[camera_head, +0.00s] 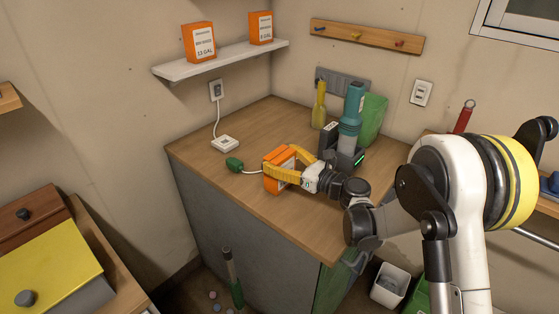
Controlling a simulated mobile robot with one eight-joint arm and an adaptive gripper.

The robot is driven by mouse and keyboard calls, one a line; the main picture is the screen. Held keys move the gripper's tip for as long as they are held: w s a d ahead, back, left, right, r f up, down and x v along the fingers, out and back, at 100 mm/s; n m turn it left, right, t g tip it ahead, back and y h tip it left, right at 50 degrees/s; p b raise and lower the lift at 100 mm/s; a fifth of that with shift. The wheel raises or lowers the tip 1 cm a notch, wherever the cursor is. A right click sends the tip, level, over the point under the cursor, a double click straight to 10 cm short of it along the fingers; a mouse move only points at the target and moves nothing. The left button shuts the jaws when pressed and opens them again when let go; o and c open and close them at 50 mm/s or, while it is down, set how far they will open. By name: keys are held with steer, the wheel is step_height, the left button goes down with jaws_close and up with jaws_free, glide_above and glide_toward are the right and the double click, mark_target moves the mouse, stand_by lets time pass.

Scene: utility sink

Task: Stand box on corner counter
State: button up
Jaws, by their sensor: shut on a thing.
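An orange box (278,182) with a white label is on or just above the wooden corner counter (231,191), near its middle. My gripper (283,167) has its yellow fingers around the box and is shut on it. The box looks roughly upright. The fingers hide part of its top and right side. I cannot tell whether its bottom touches the counter.
A green plug (234,163) lies just left of the box, and a white adapter (225,144) sits behind it. A teal device in a dark dock (348,136), a yellow bottle (319,104) and a green container (374,116) stand behind right. Two orange boxes stand on the white shelf (221,61).

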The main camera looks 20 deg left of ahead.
steer(key=shift+f, duration=0.1)
steer(key=o, duration=1.2)
steer(key=shift+r, duration=0.25)
steer(key=s+d+r+n+h+p, duration=0.1)
steer(key=s+d+r+n+h, duration=0.25)
steer(key=d, duration=0.35)
steer(key=s+d+r+n+h+p, duration=0.1)
steer(key=s+d+r+n+h, duration=0.1)
steer(key=s+d+n, duration=0.45)
steer(key=s+d+r+n+h+p, duration=0.1)
steer(key=s+d+r+h, duration=0.15)
steer(key=d, duration=0.65)
steer(key=s+d+n+h, duration=0.3)
steer(key=s+d+n, duration=0.1)
steer(key=s+d, duration=0.2)
steer(key=s+d+n+h, duration=0.2)
steer(key=s+d+n, duration=0.1)
steer(key=s+d, duration=0.3)
steer(key=s+d+n+h, duration=0.3)
steer(key=s+d+n, duration=0.1)
steer(key=s+d, duration=0.2)
steer(key=shift+d+f+n+h, duration=0.25)
steer(key=shift+f+n+h, duration=0.05)
steer(key=shift+f, duration=0.05)
